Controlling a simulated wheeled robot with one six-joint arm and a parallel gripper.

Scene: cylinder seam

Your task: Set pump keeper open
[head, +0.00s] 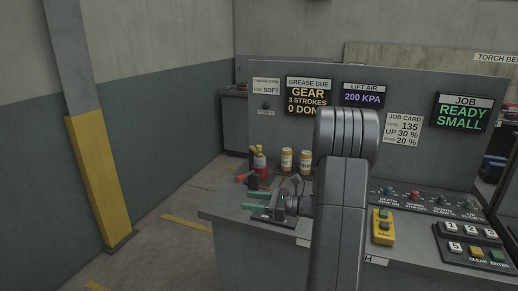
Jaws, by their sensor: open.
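A small red pump-like item with a yellow top (259,161) stands at the back left of the bench. An orange-red piece (241,178) sticks out at its lower left. A dark block stands just in front of it. I cannot make out the keeper or how it is set. My gripper (268,206) appears low over the bench's left part, in front of the red item and apart from it. Its two green-tipped fingers are spread and point left, with nothing seen between them. My arm hides the bench's middle.
Two white and yellow cans (286,161) stand right of the red item. The grease screen (309,97) reads GEAR, 3 strokes, 0 done; a card (266,87) reads USE SOFT. A yellow control box (383,227) and a keypad (473,243) are at right. Floor left of the bench is clear.

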